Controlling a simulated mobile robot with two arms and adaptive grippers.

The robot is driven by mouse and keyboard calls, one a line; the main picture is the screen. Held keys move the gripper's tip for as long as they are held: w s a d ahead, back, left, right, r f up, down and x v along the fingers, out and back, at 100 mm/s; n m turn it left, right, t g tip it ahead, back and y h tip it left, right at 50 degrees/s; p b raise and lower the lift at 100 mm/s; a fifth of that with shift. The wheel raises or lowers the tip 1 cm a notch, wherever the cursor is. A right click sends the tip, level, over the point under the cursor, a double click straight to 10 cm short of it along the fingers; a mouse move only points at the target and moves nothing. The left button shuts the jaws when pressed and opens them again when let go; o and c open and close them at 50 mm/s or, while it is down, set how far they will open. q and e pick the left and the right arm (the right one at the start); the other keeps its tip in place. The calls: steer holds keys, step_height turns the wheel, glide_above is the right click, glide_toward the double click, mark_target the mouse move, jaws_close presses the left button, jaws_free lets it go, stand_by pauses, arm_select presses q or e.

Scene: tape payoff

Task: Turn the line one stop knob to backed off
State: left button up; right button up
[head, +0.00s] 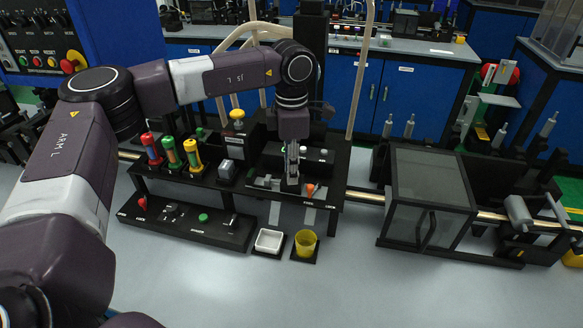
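My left gripper (292,178) points straight down over the right part of the black bench unit (333,190). Its fingers look close together, but whether they are shut or hold anything is too small to tell. An orange-red knob or lever (311,189) stands just right of the fingertips; contact cannot be made out. A red knob (142,203) sits at the left end of the low black control strip (235,240), away from the gripper. I cannot read which knob is the line one stop. My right gripper is not in view.
Red, green and yellow cylinders (172,152) stand left of the gripper. A dark clear-walled box (430,190) is to the right. A red stop button (73,62) is on the left panel. The front tabletop is clear.

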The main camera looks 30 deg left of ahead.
arm_select(q)
jaws_close()
steer(key=shift+f+n+b, duration=0.1)
steer(key=shift+n+b, duration=0.35)
steer(key=shift+n, duration=0.55)
steer(key=n+b, duration=0.1)
steer(key=n, duration=0.2)
steer(key=shift+n, duration=0.3)
steer(key=n, duration=0.3)
steer(key=shift+b, duration=0.4)
steer(key=shift+d+n, duration=0.1)
steer(key=shift+n, duration=1.5)
steer(key=shift+r, duration=0.2)
steer(key=o, duration=0.8)
jaws_free()
